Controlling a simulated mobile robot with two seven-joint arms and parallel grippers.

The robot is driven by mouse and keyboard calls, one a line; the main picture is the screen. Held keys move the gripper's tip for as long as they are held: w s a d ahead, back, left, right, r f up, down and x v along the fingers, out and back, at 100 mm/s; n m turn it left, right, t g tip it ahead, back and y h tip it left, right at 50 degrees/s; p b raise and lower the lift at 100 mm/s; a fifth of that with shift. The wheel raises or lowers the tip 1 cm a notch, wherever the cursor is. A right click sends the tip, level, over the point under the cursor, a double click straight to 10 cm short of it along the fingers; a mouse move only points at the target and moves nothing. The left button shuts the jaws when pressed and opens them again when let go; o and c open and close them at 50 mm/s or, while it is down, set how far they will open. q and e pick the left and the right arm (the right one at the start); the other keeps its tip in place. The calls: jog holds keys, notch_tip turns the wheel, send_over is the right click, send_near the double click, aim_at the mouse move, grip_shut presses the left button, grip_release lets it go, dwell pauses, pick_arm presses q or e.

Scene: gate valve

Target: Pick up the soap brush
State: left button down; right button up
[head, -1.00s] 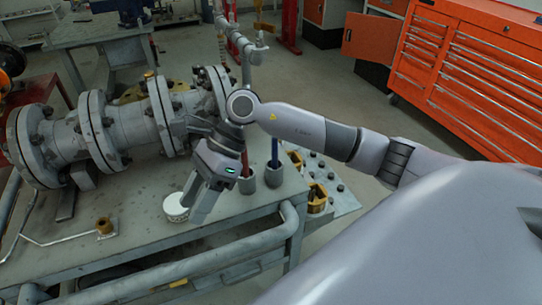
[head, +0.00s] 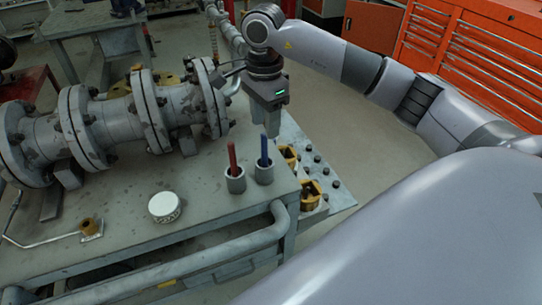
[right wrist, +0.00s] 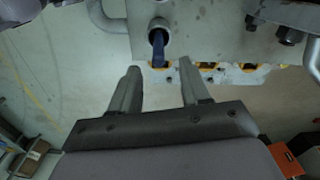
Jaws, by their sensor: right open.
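Two brush-like handles stand in grey cups near the right end of the workbench. One handle is red (head: 232,157) and the other, to its right, is blue (head: 264,146). Their lower ends are hidden in the cups, so I cannot tell which is the soap brush. My right gripper (head: 272,132) is open and empty, pointing down just above and behind the blue handle. In the right wrist view, the blue handle (right wrist: 158,48) shows in its cup beyond the fingertips (right wrist: 160,74), roughly between them and apart from them. My left gripper is not in view.
A flanged pipe with a valve (head: 118,122) lies along the back of the bench. A white round tin (head: 164,207) stands left of the grey cups (head: 236,181). Brass parts (head: 310,193) and bolts sit on a lower plate at right. The bench front is mostly clear.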

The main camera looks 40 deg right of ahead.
jog(key=p, duration=0.1)
send_over(265, 166)
jog(key=shift+w+d+f, duration=0.1)
jog(key=shift+w+f, duration=0.1)
jog(key=shift+f, duration=1.6)
jog(key=shift+w+d+f, duration=0.1)
jog(key=shift+w+f, duration=0.05)
jog(key=shift+f, duration=1.6)
grip_shut()
